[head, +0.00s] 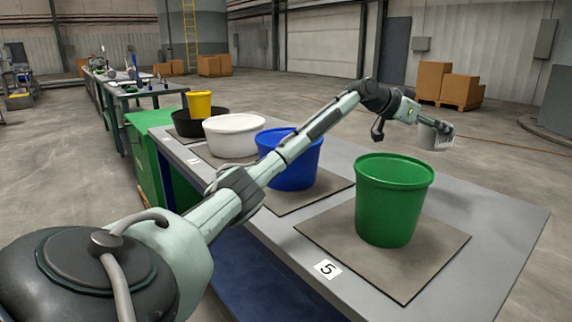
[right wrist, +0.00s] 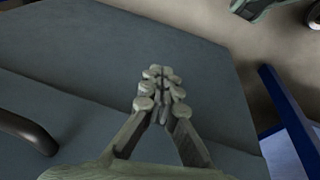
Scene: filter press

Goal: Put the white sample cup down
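The white sample cup (head: 437,141) shows in the head view at the end of my left arm, up and to the right of the green bucket. My left gripper (head: 440,126) is shut on it. The cup is small and partly covered by the fingers. It is in the air, and in the picture it lies past the table's far edge. My right gripper (right wrist: 163,88) shows only in the right wrist view. Its fingers are together with nothing seen between them, over a grey surface.
The grey table (head: 490,222) bears a green bucket (head: 392,200) on a mat by label 5 (head: 327,268), a blue bucket (head: 300,170), a white tub (head: 233,136), a black tub (head: 186,126) and a yellow container (head: 199,104). Bare tabletop lies right of the green bucket.

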